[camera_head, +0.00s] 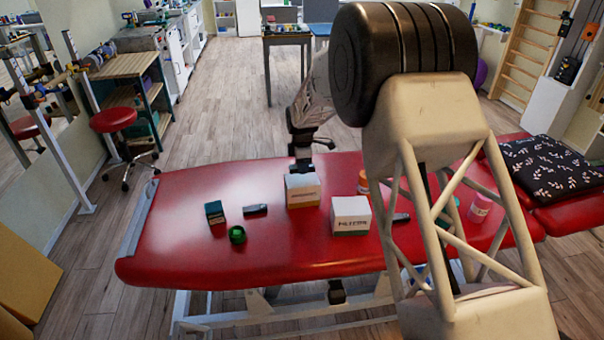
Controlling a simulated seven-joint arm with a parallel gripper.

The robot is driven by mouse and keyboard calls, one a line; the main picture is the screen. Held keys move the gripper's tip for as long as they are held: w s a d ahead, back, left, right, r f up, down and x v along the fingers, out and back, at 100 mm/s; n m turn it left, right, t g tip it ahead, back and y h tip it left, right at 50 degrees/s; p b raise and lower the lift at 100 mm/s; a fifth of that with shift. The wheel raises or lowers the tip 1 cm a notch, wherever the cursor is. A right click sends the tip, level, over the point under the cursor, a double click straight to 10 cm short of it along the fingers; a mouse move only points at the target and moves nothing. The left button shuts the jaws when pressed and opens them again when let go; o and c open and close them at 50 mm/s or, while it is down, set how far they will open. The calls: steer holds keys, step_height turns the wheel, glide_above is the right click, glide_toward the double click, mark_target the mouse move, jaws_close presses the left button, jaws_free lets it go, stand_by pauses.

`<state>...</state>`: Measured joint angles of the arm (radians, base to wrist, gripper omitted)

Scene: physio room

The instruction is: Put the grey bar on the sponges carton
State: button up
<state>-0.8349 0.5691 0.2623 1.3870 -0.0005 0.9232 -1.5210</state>
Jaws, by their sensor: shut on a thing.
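My gripper (302,167) is shut on a small dark piece, low over the back edge of a carton (302,192) with a white top and tan sides. Whether that piece is a grey bar, and whether it touches the carton, I cannot tell. A second carton (350,216), white with a green lower edge, stands just to the right. The print on both is too small to read surely. One dark grey bar (255,209) lies on the red couch left of the cartons. Another dark flat piece (401,217) lies to the right, partly behind my arm.
On the red couch (180,245) stand a dark green box (214,212), a green round item (237,235), an orange-white jar (363,183) and a pink jar (480,207). A patterned black cushion (555,168) lies at right. The couch's left end is clear. My arm hides part of the right side.

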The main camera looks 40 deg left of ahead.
mark_target(302, 179)
stand_by(0.3)
steer(key=shift+f, duration=1.75)
steer(key=shift+f, duration=0.1)
steer(key=o, duration=0.9)
step_height(302, 179, up, 12)
steer(key=shift+r, duration=0.15)
